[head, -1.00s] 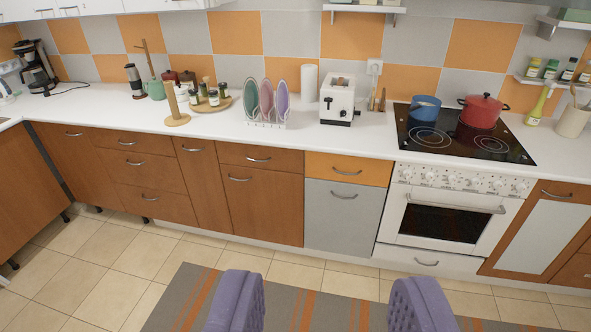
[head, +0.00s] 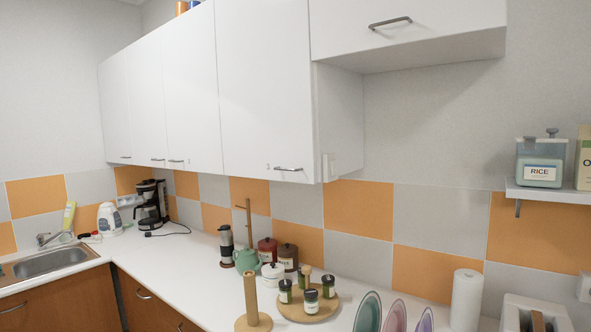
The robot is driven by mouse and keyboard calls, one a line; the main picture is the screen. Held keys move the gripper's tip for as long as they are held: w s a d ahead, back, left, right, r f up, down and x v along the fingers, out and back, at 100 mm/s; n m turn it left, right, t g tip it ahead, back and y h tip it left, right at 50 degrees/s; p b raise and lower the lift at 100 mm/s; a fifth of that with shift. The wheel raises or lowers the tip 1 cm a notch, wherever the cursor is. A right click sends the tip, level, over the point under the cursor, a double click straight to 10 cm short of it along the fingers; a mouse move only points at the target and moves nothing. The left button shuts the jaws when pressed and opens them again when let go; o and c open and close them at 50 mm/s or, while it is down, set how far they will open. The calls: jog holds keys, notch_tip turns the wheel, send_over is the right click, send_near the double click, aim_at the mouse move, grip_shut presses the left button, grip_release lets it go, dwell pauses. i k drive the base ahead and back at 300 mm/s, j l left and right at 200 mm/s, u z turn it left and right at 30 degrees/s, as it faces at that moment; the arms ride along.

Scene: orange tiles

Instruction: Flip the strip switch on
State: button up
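A small pale rectangular fitting (head: 328,167) that looks like a switch is fixed to the lower end of the white upper cabinets, right of centre. It is too small to tell its setting. No lit strip shows under the cabinets. My gripper is not in view.
The white upper cabinets (head: 265,90) hang over the counter (head: 195,262). Below stand a wooden paper holder (head: 252,300), a tray with jars (head: 325,300), canisters, a teal teapot (head: 246,260), plates (head: 395,315) and a paper roll (head: 466,300). A shelf (head: 560,194) juts out at right.

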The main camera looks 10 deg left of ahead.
aim_at(334, 169)
jog(key=i+l, duration=0.1)
jog(key=i, duration=0.45)
jog(key=i+u, duration=0.1)
jog(key=i, duration=0.45)
jog(key=i+l, duration=0.2)
jog(key=i, duration=0.35)
jog(key=i+l+u, duration=0.1)
jog(key=i, duration=0.45)
